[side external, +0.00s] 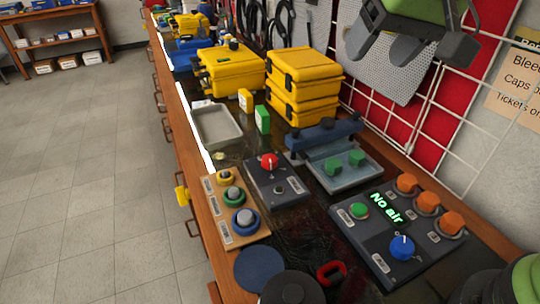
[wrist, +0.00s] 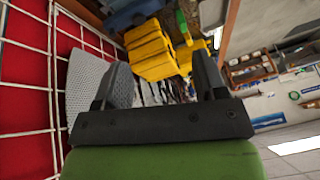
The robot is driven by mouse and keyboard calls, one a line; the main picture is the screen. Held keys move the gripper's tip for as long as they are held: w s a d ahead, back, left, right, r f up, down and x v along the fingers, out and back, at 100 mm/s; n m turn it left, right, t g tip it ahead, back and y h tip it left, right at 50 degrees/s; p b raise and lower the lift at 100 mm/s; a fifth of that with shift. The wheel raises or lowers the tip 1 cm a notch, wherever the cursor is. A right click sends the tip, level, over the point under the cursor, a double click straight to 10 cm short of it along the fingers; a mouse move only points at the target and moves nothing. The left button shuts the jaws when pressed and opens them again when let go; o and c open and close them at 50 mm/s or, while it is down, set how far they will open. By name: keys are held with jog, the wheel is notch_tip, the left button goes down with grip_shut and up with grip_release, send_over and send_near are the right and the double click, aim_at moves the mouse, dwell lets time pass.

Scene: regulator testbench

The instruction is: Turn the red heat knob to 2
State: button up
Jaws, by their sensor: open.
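The red heat knob (side external: 269,161) sits on a dark grey box (side external: 277,182) on the bench, with a small dark button or socket below it. A light mark shows on the knob, but its scale is too small to read. My gripper (side external: 388,48) is high at the upper right in the side view, well above the bench and far from the knob. In the wrist view my gripper (wrist: 160,88) shows two dark fingers spread apart with nothing between them. The red knob is not visible in the wrist view.
A wooden panel with several round knobs (side external: 234,211) stands left of the box. A console reading "No air" (side external: 399,235) with a blue knob and orange knobs is at right. A tray (side external: 341,170) holds green blocks. Yellow cases (side external: 302,85) and a wire grid (side external: 440,140) stand behind.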

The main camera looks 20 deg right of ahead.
jog(key=w+a+f+n, duration=0.1)
jog(key=w+a+f, duration=0.5)
jog(key=w+f, duration=0.25)
jog(key=n+h, duration=0.1)
send_near(270, 158)
jog(key=shift+g, duration=0.4)
jog(key=x, duration=0.9)
jog(key=shift+w, duration=0.45)
jog(key=c, duration=0.9)
